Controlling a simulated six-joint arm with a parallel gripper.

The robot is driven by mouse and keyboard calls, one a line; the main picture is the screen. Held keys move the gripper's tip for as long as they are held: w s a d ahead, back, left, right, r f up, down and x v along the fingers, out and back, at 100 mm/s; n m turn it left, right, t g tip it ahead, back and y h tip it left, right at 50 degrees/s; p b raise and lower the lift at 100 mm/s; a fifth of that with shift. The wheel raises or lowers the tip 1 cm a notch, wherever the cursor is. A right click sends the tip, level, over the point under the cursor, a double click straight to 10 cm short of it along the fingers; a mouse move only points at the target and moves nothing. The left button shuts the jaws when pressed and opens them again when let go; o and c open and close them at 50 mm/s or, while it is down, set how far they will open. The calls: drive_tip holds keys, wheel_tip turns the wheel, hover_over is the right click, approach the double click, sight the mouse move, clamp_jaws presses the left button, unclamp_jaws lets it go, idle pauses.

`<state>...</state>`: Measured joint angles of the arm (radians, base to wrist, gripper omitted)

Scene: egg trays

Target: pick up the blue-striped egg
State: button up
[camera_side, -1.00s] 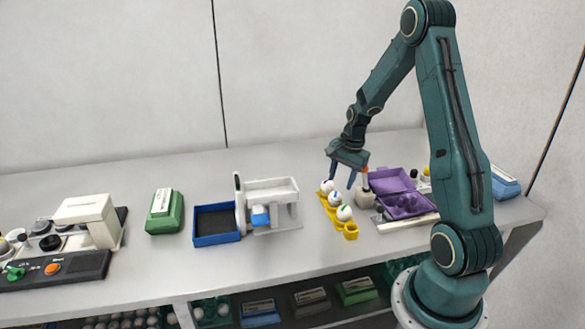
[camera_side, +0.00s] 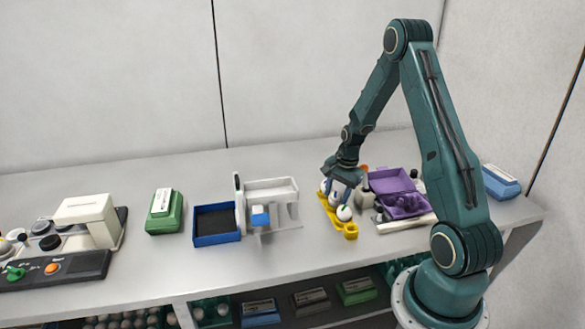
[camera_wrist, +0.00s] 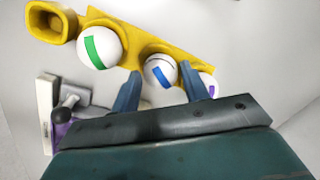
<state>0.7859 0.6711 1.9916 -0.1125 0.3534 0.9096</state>
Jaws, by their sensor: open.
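The blue-striped egg (camera_wrist: 159,72) is white with a blue band and a thin dark line, and sits in the middle of the yellow tray (camera_wrist: 184,57) in the wrist view. My gripper (camera_wrist: 160,77) is open, with one blue finger on each side of this egg. I cannot tell whether the fingers touch it. In the side view my gripper (camera_side: 338,190) is low over the yellow tray (camera_side: 350,233) and partly hides the middle egg.
A green-striped egg (camera_wrist: 101,47) and a purple-marked egg (camera_wrist: 208,85) sit on either side in the same tray. The tray's end cup (camera_wrist: 47,22) is empty. An open purple box (camera_side: 402,203) stands right of the tray, and a white stand (camera_side: 273,190) stands left.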

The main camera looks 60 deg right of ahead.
sight(336, 193)
drive_tip(key=shift+w+f, duration=0.1)
drive_tip(key=shift+f, duration=0.4)
drive_tip(key=c, duration=0.3)
idle(0.4)
wheel_tip(336, 193, up, 20)
idle(0.7)
idle(0.5)
